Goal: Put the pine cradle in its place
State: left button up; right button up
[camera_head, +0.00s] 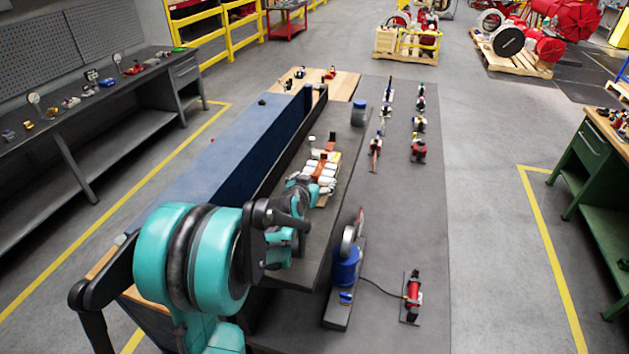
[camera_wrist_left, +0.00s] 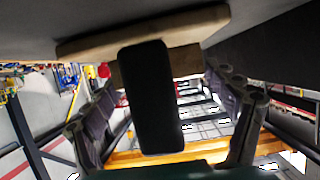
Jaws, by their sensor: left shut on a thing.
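A pale wooden piece, which I take for the pine cradle (camera_head: 335,157), is on the dark bench top beyond my left gripper. White rounded parts (camera_head: 327,181) and an orange-brown part (camera_head: 323,161) show on or beside it. My left gripper (camera_head: 306,194) reaches in from the near left and is shut at its near end. In the left wrist view a tan wooden board (camera_wrist_left: 215,22) with a browner block (camera_wrist_left: 185,61) lies across the top, with the fingers (camera_wrist_left: 170,88) on either side. A black part hides the middle. The grip contact is hidden. My right gripper is not seen.
A dark upright wall with a blue side (camera_head: 243,150) runs along the left of the bench top. A blue-based device (camera_head: 346,265) and a red tool (camera_head: 412,290) are at the right, with several small fittings beyond.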

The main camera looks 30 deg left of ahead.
pick_arm(q)
jog(key=shift+s+d, duration=0.1)
jog(key=shift+s, duration=0.05)
jog(key=o, duration=1.6)
jog(key=shift+c, duration=0.2)
